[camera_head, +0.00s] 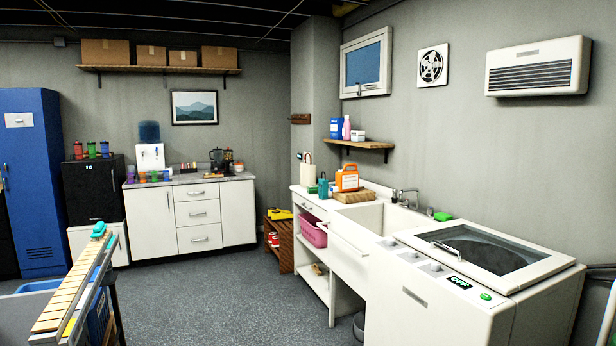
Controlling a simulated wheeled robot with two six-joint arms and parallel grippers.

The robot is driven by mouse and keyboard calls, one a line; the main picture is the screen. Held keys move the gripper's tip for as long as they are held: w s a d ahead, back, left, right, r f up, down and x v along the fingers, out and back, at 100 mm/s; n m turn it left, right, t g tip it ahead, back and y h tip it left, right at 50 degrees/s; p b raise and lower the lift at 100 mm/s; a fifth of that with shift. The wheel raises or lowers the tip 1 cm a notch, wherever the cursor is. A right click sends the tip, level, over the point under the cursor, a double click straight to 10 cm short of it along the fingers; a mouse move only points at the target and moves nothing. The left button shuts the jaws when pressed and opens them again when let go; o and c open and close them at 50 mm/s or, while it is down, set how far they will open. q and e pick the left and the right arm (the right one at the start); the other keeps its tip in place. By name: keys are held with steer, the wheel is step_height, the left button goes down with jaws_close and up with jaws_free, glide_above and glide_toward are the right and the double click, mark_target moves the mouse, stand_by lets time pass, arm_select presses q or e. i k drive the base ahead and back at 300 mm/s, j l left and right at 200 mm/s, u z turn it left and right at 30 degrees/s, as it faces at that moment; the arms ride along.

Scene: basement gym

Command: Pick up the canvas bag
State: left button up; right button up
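A small beige bag-like item with a loop handle (308,174), which looks like the canvas bag, stands upright at the far left end of the white sink counter (318,207). It is small in the head view, so its material is hard to tell. A teal item (323,188) with a thin loop on top stands just in front of it to the right. Neither of my grippers is in view, and nothing is seen touching the bag.
An orange jug (347,178) and a wooden block (355,196) sit right of the bag, before the sink (381,217). A washer (472,264) stands nearer on the right. A wooden-slatted item (70,290) is at left front. The grey floor (220,290) is open in the middle.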

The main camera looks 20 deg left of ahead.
mark_target(307, 171)
steer(key=i+j+u, duration=0.65)
steer(key=i+u, duration=0.15)
steer(key=i+j+u, duration=0.1)
steer(key=i+u, duration=0.25)
steer(key=i, duration=0.2)
steer(key=i+u, duration=0.15)
steer(key=i, duration=3.7)
